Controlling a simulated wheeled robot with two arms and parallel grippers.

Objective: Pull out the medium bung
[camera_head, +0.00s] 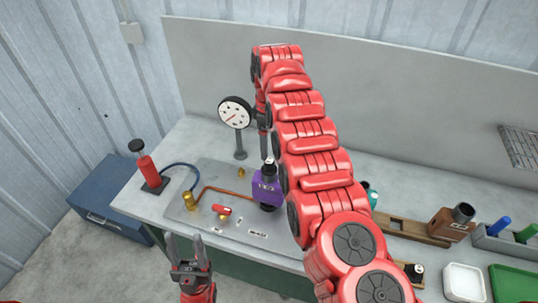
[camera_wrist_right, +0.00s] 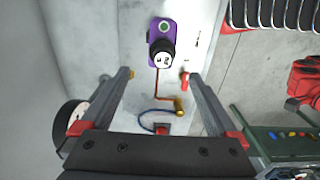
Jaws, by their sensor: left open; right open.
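A purple box (camera_head: 266,190) stands on the grey plate on the bench, with a black bung (camera_head: 269,168) at its top. In the right wrist view the purple box (camera_wrist_right: 155,28) shows at upper middle, and the bung (camera_wrist_right: 161,54) has a white mark on its end. I cannot read a size on it. My right gripper (camera_wrist_right: 160,77) is open and empty, and the bung appears between and beyond its fingertips. In the head view my right arm largely hides this gripper, above and behind the box. My left gripper (camera_head: 187,243) is open and empty by the bench's front edge.
A dial gauge (camera_head: 235,113) stands behind the plate (camera_head: 235,228). A red hand pump (camera_head: 149,172) stands left. At right are a brown block (camera_head: 449,224) on a wooden stand, a white tray (camera_head: 464,282) and a green tray (camera_head: 512,283). A blue chest (camera_head: 105,200) is beside the bench.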

